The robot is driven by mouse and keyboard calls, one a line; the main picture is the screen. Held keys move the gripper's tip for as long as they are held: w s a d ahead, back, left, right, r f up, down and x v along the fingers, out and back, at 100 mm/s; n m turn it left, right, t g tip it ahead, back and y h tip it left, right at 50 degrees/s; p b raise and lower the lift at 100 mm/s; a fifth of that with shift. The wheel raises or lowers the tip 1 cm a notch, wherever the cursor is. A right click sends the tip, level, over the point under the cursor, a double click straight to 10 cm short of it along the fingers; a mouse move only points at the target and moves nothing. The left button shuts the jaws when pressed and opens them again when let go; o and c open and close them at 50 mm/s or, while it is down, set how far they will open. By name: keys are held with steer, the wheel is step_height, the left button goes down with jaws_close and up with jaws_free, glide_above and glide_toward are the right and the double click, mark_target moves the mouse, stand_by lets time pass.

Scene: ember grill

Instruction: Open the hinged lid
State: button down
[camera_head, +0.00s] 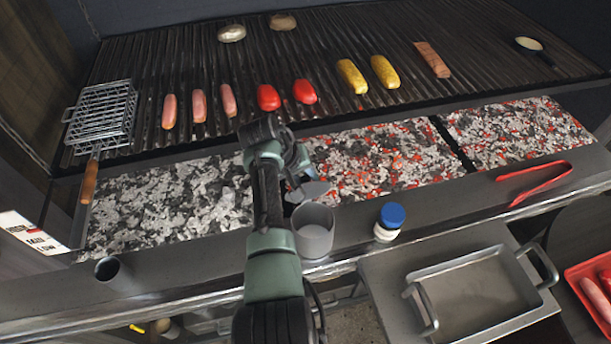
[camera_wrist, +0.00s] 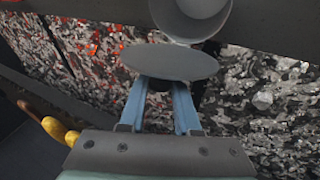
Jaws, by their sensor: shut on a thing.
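A grey round pot (camera_head: 314,240) stands on the front ledge of the grill, and part of it shows at the top of the wrist view (camera_wrist: 192,18). Its mouth looks uncovered. The flat grey disc-shaped lid (camera_head: 315,189) is at the pot's far side, by the coals; it fills the centre of the wrist view (camera_wrist: 170,62). My gripper (camera_head: 301,184) is at the lid, its two blue fingers (camera_wrist: 160,88) shut on it from the grill side. The exact grip point and the hinge are hidden behind the lid and my arm.
A blue-capped white bottle (camera_head: 389,222) stands right of the pot. Red tongs (camera_head: 536,181) lie further right on the ledge. A metal tray (camera_head: 470,290) is at front right. Glowing coals (camera_head: 385,160) lie behind the pot. A small dark cup (camera_head: 107,268) is far left.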

steer(key=shift+f, duration=0.15)
steer(key=c, duration=0.7)
jaws_free()
steer(key=shift+o, duration=0.2)
steer(key=shift+r, duration=0.2)
steer(key=b+v, duration=0.1)
steer(key=v, duration=1.1)
steer(key=shift+s+a+r+b, duration=0.2)
steer(key=shift+a+r+b, duration=0.05)
steer(key=shift+r+b, duration=0.05)
